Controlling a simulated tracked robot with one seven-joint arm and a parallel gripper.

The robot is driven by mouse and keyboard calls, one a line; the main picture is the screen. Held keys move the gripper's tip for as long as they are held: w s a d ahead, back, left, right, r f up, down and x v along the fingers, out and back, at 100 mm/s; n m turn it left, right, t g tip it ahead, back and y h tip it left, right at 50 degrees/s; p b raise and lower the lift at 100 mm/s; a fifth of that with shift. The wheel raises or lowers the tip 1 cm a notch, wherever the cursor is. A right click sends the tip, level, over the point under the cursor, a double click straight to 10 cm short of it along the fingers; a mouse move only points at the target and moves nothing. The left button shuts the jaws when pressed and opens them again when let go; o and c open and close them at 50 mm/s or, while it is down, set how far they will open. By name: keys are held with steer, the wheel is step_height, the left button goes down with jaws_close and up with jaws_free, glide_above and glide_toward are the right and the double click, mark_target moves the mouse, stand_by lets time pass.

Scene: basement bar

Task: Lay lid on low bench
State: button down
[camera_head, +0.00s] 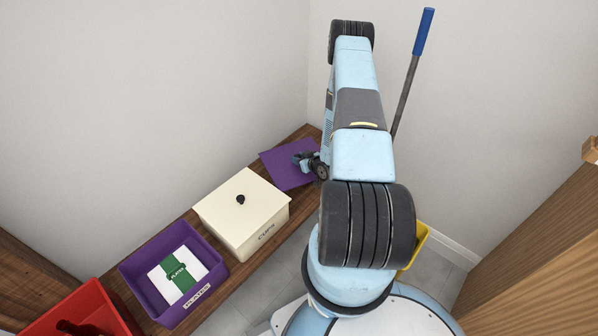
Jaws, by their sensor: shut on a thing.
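A flat purple lid (283,174) is at the far end of the low wooden bench (226,296), near the wall corner. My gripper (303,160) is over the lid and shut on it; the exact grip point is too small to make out. The lid lies roughly level over the bench top; I cannot tell whether it rests on the wood or hangs just above it. Its right part is hidden by my arm. An open purple box (140,283) nearer along the bench holds a white stack with a green band.
A cream box (240,228) marked CUPS, with a black-knobbed lid, stands between the purple box and the lid. A red box (84,306) is at the lower left. Behind my arm are a blue-handled pole (410,75) and something yellow (417,243). Wooden furniture (545,250) stands right.

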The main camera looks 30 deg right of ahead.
steer(key=shift+f, duration=3.75)
steer(key=shift+f, duration=0.1)
steer(key=c, duration=0.8)
jaws_free()
